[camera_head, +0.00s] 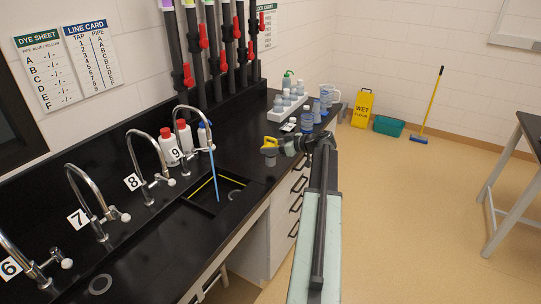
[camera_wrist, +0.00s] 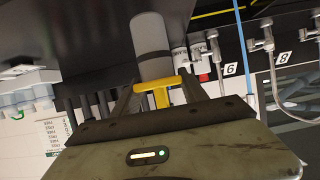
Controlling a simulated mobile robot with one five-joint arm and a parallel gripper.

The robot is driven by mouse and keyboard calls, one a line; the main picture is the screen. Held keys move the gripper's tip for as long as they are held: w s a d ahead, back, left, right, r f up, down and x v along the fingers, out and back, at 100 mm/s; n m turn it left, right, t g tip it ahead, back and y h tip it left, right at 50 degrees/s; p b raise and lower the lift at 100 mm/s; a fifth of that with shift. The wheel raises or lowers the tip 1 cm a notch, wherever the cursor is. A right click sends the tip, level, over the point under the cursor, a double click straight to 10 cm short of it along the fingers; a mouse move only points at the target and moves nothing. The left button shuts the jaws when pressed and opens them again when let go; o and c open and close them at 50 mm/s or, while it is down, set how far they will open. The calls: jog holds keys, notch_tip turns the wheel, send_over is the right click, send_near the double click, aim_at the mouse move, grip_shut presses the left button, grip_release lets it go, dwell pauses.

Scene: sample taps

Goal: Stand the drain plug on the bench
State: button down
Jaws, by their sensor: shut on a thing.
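The drain plug shows in the wrist view as a grey cylinder (camera_wrist: 151,42) with a yellow T-shaped handle (camera_wrist: 158,90). My gripper (camera_wrist: 158,95) is shut on the yellow handle, and the grey body extends away beyond the fingers. In the head view the yellow and grey plug (camera_head: 270,145) is at the left end of my gripper (camera_head: 284,146), which appears above the bench's front edge, right of the sink. The plug seems clear of the black bench (camera_head: 150,240); its exact height is unclear. My arm hides part of the front edge.
Tap 9 (camera_head: 181,110) runs a blue stream (camera_head: 212,175) into the sunken sink (camera_head: 190,197). Bottles (camera_head: 307,121) and a white rack (camera_head: 285,105) crowd the bench's far end. White bottles (camera_head: 168,147) stand behind tap 9. Bare bench lies between the sink and far bottles.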

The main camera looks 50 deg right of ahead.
jog(key=shift+w+d, duration=0.7)
jog(key=shift+d, duration=0.25)
notch_tip(320, 180, down, 4)
jog(key=b, duration=0.4)
jog(key=shift+r, duration=0.2)
jog(key=shift+f, duration=0.2)
jog(key=c, duration=0.6)
grip_release()
jog(key=shift+r, duration=0.15)
